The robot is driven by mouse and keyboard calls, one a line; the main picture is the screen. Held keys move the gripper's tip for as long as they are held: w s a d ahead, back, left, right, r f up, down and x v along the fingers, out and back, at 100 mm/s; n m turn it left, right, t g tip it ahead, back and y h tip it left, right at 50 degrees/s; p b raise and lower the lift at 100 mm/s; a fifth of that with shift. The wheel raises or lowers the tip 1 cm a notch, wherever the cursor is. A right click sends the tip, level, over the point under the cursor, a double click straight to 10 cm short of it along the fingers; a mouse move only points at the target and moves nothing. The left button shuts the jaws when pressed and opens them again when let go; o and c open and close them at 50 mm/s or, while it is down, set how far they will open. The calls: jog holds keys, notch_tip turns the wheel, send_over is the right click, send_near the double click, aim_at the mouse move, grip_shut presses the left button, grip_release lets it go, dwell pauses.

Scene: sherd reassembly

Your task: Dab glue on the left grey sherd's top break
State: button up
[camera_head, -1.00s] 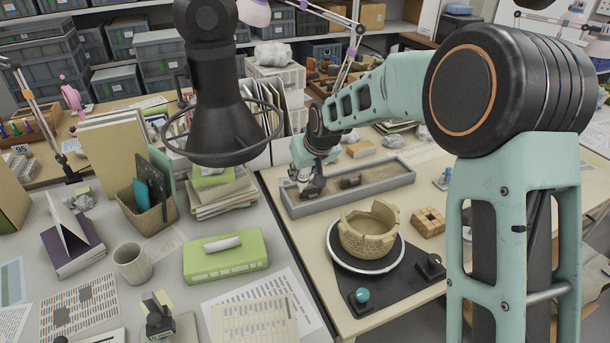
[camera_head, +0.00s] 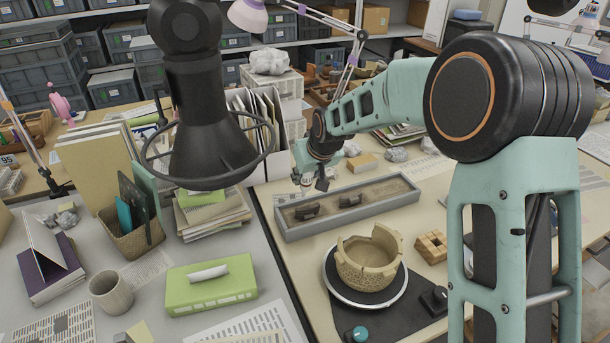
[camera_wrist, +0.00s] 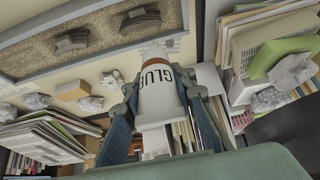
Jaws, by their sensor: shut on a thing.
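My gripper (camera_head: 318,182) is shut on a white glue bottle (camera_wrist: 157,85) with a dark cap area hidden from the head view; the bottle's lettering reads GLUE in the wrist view. Two dark grey sherds lie on the sand: the left grey sherd (camera_head: 307,211) and the right one (camera_head: 350,200). Both also show in the wrist view, one at its upper left (camera_wrist: 71,41) and one at its top (camera_wrist: 140,20). The gripper touches neither sherd.
A tan broken pot (camera_head: 368,262) stands on a round turntable (camera_head: 340,283) in front of the tray. A wooden block grid (camera_head: 431,246) sits to its right. Files and papers (camera_head: 212,208) stand left of the tray. A crumpled white lump (camera_head: 270,60) is behind.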

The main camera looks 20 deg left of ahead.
jog(key=shift+w+d+f+b, duration=1.15)
jog(key=shift+w+f, duration=1)
jog(key=shift+f, duration=1.25)
notch_tip(320, 180, up, 8)
jog(key=s+d+p, duration=0.1)
jog(key=p, duration=0.3)
jog(key=shift+s+d, duration=0.25)
jog(key=shift+s, duration=0.1)
dwell(0.3)
